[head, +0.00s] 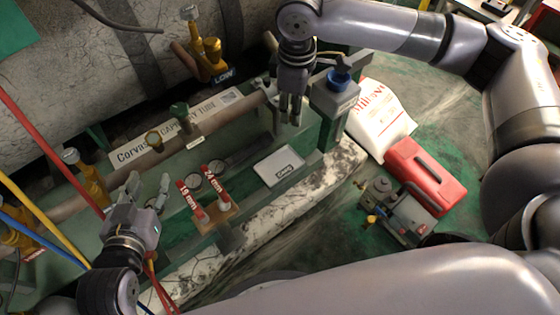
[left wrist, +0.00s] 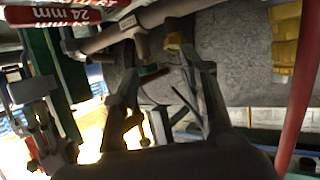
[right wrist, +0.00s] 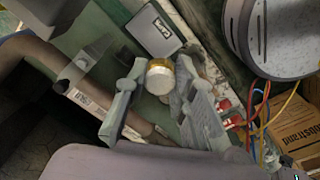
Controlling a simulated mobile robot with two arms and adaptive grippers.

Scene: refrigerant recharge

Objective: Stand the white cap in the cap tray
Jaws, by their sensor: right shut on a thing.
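The white cap (right wrist: 159,76), a round white-faced piece with a brass-coloured side, sits between the fingers of my right gripper (right wrist: 158,92) in the right wrist view. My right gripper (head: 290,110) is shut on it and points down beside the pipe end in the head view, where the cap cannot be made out. The cap tray (head: 279,166), a pale labelled rectangle, lies below and slightly left of that gripper, apart from it; it also shows in the right wrist view (right wrist: 148,42). My left gripper (head: 150,190) is open, its fingers (left wrist: 168,85) apart with nothing held.
A grey post with a blue knob (head: 340,77) stands just right of my right gripper. The brown pipe (head: 215,118) runs behind. A red toolbox (head: 425,175) and a pump (head: 395,212) are on the floor.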

